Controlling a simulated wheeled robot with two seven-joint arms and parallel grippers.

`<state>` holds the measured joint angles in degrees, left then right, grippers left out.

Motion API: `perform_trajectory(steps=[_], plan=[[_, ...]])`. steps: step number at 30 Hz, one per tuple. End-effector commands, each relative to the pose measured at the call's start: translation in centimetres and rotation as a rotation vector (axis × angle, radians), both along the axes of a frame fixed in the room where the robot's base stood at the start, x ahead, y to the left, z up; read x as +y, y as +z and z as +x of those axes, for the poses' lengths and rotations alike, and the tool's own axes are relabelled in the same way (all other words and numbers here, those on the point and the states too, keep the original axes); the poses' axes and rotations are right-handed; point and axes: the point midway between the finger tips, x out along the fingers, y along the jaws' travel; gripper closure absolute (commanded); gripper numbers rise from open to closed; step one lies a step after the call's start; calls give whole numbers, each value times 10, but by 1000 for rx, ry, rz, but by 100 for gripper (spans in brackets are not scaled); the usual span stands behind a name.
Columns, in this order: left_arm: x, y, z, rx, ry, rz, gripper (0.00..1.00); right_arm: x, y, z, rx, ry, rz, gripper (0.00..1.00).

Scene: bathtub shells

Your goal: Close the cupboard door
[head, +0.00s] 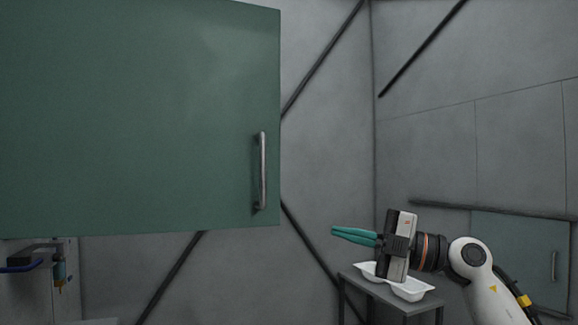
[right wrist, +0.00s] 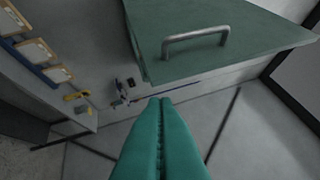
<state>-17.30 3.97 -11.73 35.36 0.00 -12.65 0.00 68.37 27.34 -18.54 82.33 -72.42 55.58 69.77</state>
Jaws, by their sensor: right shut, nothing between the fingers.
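The green cupboard door (head: 140,120) fills the upper left of the head view, with an upright metal bar handle (head: 262,170) near its right edge. The cupboard body is not visible behind it, so I cannot tell how far the door stands open. In the right wrist view the door (right wrist: 240,35) and its handle (right wrist: 196,38) show beyond the fingertips. My right gripper (head: 334,233) has teal fingers shut together with nothing between them. It is right of the door and a little below the handle, apart from both. Its fingers (right wrist: 161,104) also show in the wrist view. My left gripper is not in view.
A white tub-shaped shell (head: 410,291) sits on a grey stand (head: 352,280) beneath my right gripper. A second green panel with a handle (head: 510,245) is at the far right. Several trays (right wrist: 35,50) and yellow tools (right wrist: 76,96) are left in the wrist view.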

Motion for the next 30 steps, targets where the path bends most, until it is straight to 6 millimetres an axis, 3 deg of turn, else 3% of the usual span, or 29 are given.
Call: perform_trajectory(steps=[1, 3, 6, 10, 14, 26, 30], plan=[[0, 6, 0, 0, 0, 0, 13, 2, 35, -21, -57, -9, -75, 100], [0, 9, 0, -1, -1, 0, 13, 3, 62, -42, -96, -31, -158, 100], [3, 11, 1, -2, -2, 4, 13, 2, 86, -62, -130, -67, -234, 100], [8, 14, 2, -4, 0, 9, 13, 3, 97, -71, -143, -92, -272, 100], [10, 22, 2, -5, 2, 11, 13, 16, 100, -66, -143, -92, -276, 100], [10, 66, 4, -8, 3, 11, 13, 90, 102, -30, -142, -89, -271, 100], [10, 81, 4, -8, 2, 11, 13, 98, 102, -9, -138, -91, -272, 100]])
